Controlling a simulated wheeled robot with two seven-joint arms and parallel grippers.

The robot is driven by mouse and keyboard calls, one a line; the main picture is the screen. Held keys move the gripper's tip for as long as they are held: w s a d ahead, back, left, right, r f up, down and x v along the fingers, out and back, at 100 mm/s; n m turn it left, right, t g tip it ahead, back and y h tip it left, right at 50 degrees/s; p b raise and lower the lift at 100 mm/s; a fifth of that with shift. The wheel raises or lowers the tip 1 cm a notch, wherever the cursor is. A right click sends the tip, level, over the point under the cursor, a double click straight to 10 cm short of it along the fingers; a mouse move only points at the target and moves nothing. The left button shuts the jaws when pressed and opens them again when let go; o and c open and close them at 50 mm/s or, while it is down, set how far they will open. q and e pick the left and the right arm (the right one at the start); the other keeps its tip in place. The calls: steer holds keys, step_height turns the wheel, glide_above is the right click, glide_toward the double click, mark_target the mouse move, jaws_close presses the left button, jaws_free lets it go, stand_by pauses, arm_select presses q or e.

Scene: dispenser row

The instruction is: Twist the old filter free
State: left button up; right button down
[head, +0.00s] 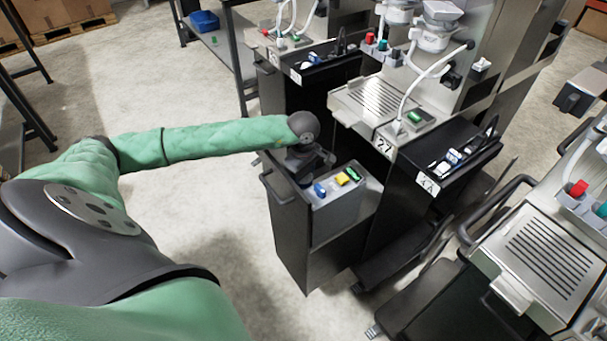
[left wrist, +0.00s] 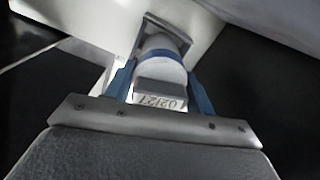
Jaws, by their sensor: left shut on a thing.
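My left gripper (head: 310,168) is low over the far left end of a pulled-out black drawer unit (head: 293,225) in the head view. In the left wrist view, the blue fingers of this gripper (left wrist: 161,72) stand on either side of a pale, rounded filter (left wrist: 163,48) with a blue band. The gripper is shut on it. The filter's near end carries a label (left wrist: 160,101) reading "02/27". The filter sits within a grey frame. In the head view the arm and gripper hide the filter. My right gripper is not in view.
The drawer top holds a blue item (head: 319,190), a yellow item (head: 342,179) and a green item (head: 353,173). A dispenser marked 27 (head: 384,146) stands to the right, with other dispensers around it. Open concrete floor (head: 190,215) lies left of the drawer.

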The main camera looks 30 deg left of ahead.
arm_select(q)
steer(key=shift+m+p, duration=0.6)
steer(key=shift+m, duration=0.2)
steer(key=shift+b, duration=0.3)
steer(key=shift+m, duration=0.3)
steer(key=shift+b, duration=0.55)
steer(key=shift+m+b, duration=0.3)
steer(key=shift+m, duration=0.1)
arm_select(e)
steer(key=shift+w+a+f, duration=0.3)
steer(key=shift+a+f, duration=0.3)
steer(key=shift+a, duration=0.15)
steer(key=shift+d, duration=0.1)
arm_select(q)
steer(key=o, duration=1.2)
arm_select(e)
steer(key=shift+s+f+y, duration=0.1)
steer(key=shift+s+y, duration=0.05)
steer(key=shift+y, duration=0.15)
